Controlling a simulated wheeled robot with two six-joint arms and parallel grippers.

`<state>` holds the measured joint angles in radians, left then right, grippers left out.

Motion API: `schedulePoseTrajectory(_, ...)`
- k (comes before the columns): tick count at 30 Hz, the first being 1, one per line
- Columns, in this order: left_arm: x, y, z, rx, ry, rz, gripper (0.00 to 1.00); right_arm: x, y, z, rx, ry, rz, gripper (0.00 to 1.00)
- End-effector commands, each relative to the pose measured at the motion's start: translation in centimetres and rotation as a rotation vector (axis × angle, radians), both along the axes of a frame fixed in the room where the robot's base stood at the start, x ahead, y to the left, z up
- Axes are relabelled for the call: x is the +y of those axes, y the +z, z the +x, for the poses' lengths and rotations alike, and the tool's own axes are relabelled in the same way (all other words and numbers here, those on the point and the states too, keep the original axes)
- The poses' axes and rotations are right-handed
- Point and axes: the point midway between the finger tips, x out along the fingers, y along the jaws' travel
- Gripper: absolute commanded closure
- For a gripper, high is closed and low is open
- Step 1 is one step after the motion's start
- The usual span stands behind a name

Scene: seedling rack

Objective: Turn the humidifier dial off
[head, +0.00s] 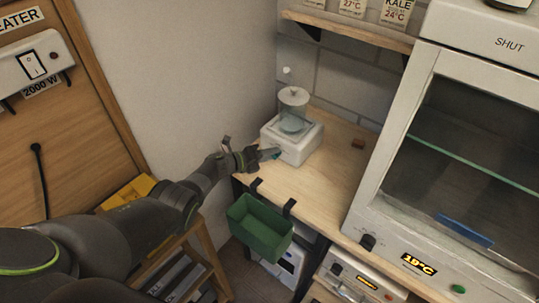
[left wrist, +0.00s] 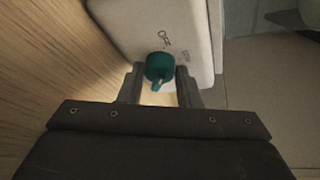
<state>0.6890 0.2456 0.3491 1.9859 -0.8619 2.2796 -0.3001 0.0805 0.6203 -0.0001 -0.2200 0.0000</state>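The humidifier (head: 292,143) is a white box with a clear tank on top, standing on the wooden bench near the wall corner. Its teal dial (left wrist: 160,68) is on the front face, with OFF lettering beside it in the left wrist view. A small teal part of the dial also shows in the head view (head: 276,154). My left gripper (head: 267,155) is at the humidifier's front. In the left wrist view its two fingers (left wrist: 160,85) stand on either side of the dial, with small gaps seeming to remain. My right gripper is in neither view.
A green bin (head: 260,228) hangs from the bench's front edge. A white cabinet (head: 385,190) with a glass front stands to the right. A shelf (head: 345,30) is above.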

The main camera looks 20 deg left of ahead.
Motion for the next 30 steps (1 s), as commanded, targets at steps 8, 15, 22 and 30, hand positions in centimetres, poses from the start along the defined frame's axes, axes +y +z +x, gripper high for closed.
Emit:
schedulePoseTrajectory(8,0.0,0.0,0.0,-0.001,0.000,0.001,0.49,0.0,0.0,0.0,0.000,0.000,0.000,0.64)
schedulePoseTrajectory(15,0.4,0.2,-0.4,0.000,0.000,0.001,0.49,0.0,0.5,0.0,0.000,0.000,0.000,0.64)
schedulePoseTrajectory(22,2.4,1.1,-2.5,-0.002,0.000,0.001,0.49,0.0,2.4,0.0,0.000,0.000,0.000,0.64)
schedulePoseTrajectory(30,4.5,1.7,-4.7,-0.002,0.000,0.001,0.49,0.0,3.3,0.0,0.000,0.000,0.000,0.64)
